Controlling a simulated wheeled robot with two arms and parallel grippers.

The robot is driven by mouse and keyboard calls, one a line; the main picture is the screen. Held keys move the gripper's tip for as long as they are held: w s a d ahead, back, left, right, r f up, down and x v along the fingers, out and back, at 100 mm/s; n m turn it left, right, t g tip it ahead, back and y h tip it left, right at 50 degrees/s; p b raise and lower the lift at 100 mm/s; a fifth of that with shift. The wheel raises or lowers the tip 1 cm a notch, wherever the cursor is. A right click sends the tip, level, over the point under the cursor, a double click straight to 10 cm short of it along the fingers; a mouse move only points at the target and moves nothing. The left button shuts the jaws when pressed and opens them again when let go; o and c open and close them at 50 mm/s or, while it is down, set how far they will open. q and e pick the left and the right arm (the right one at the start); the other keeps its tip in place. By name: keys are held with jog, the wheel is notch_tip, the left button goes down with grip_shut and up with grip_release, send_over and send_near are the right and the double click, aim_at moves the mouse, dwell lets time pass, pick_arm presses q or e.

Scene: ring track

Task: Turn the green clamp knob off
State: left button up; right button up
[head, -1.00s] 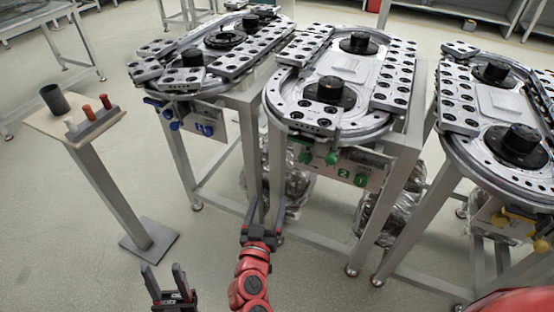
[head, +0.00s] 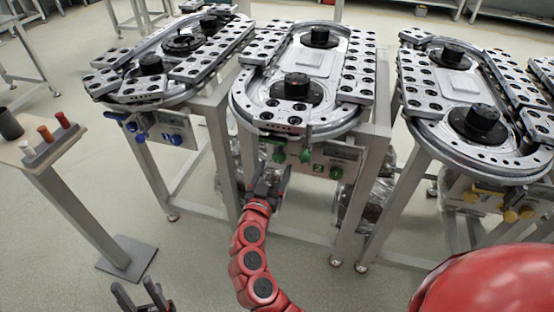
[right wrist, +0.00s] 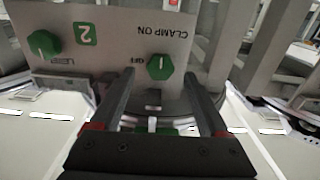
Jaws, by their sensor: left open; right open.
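The green clamp knob (right wrist: 160,67) sits on the grey panel (right wrist: 120,30), which appears upside down in the right wrist view. "CLAMP ON" is printed above it and "OFF" to its left. The knob's white mark looks upright in this view, pointing along the "ON" side. My right gripper (right wrist: 158,80) is open, its two fingertips on either side of the knob in the picture; I see no contact. In the head view my right gripper (head: 270,172) is just below the green knobs of the middle station. My left gripper (head: 138,294) is open and empty at the bottom left.
A second green knob (right wrist: 43,43) is beside the "2" label. The middle ring track (head: 300,125) stands above the panel, with table legs below. Side stations have blue knobs (head: 177,140) and yellow knobs (head: 510,215). A small stand (head: 75,205) is at the left.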

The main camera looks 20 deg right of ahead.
aim_at(278, 160)
jog(key=shift+x, duration=1.95)
grip_shut()
